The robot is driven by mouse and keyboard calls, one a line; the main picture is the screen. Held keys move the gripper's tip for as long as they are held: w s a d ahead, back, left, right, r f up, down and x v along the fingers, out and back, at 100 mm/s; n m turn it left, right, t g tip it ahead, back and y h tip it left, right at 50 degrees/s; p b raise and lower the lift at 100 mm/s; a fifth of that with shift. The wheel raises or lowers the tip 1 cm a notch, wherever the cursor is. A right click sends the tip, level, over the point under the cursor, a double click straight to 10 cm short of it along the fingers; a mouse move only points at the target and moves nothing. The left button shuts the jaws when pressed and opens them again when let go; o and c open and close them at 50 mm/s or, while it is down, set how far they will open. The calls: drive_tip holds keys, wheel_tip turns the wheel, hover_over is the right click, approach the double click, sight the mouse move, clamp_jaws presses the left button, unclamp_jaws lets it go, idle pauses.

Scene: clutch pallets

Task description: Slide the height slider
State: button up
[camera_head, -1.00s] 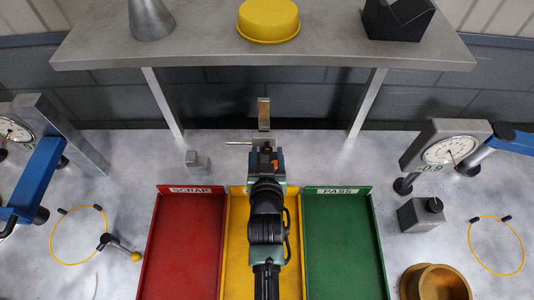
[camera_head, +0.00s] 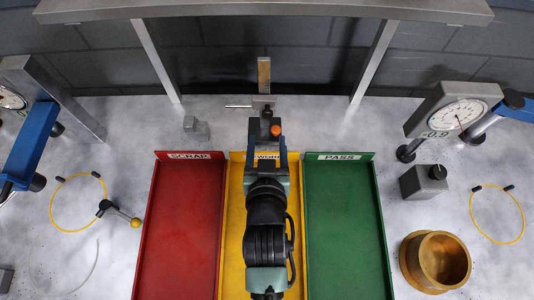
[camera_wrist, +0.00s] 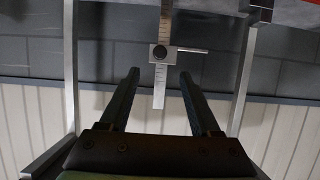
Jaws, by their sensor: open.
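The height gauge (camera_head: 264,72) is an upright scale post behind the trays, right behind my arm in the head view. Its slider (camera_head: 264,102) is a small grey block on the post with a thin rod pointing left. In the wrist view the slider (camera_wrist: 160,52) shows a dark round knob and the rod pointing right, with the graduated scale (camera_wrist: 159,92) running through it. My gripper (camera_wrist: 159,73) is open and empty, its two dark fingers on either side of the scale in that view. The fingers appear apart from the slider. My arm hides the gauge's base in the head view.
A shelf (camera_head: 265,12) on two metal legs stands behind. Red (camera_head: 182,230), yellow (camera_head: 232,230) and green (camera_head: 345,230) trays lie in front. A small grey block (camera_head: 196,129) sits left of the gauge. Dial gauges (camera_head: 455,115) stand at both sides.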

drive_tip(key=shift+v, duration=1.55)
